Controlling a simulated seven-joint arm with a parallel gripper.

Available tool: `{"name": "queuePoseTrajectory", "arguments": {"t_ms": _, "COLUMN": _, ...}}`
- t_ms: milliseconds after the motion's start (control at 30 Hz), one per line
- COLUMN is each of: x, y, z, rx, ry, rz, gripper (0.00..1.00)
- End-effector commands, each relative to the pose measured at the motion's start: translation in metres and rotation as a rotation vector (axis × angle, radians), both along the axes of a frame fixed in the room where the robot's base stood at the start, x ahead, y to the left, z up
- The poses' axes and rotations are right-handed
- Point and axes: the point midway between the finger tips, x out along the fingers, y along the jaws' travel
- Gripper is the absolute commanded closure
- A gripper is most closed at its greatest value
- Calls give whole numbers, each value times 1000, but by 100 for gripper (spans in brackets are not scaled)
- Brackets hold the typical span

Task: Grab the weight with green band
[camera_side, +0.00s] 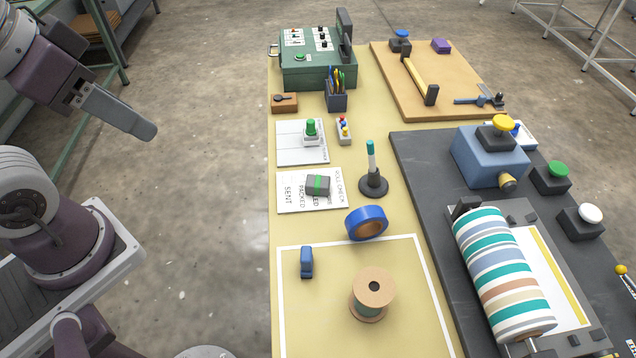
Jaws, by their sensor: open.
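The weight with green band (318,185) is a grey block with a green stripe across its middle. It lies on a white printed card (294,205) near the left side of the yellow work table. My gripper (146,128) is at the upper left, raised over the floor and well to the left of the table. It is apart from the weight and holds nothing that I can see. Only one side of its jaws shows clearly, and the gap between them is hidden.
A green-knobbed stamp (311,128) stands just behind the card. A black stand with a teal-tipped post (372,172) rises to its right. Blue tape (366,223), a small blue block (307,262) and a spool (373,293) lie nearer. The striped roller (500,275) is right.

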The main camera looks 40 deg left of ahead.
Motion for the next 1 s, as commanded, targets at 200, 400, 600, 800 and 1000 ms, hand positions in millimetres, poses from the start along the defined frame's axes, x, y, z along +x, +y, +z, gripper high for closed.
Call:
{"name": "queuePoseTrajectory", "arguments": {"t_ms": 200, "x": 0, "y": 0, "z": 0, "rx": 0, "ry": 0, "rz": 0, "gripper": 39}}
{"name": "queuePoseTrajectory", "arguments": {"t_ms": 400, "x": 9, "y": 5, "z": 0, "rx": 21, "ry": -5, "rz": 2, "gripper": 39}}
{"name": "queuePoseTrajectory", "arguments": {"t_ms": 600, "x": 135, "y": 61, "z": -12, "rx": 272, "ry": -96, "rz": -86, "gripper": 39}}
{"name": "queuePoseTrajectory", "arguments": {"t_ms": 800, "x": 264, "y": 76, "z": -95, "rx": 367, "ry": -225, "rz": -438, "gripper": 39}}
{"name": "queuePoseTrajectory", "arguments": {"t_ms": 1000, "x": 286, "y": 26, "z": -218, "rx": 92, "ry": -377, "rz": -805, "gripper": 39}}
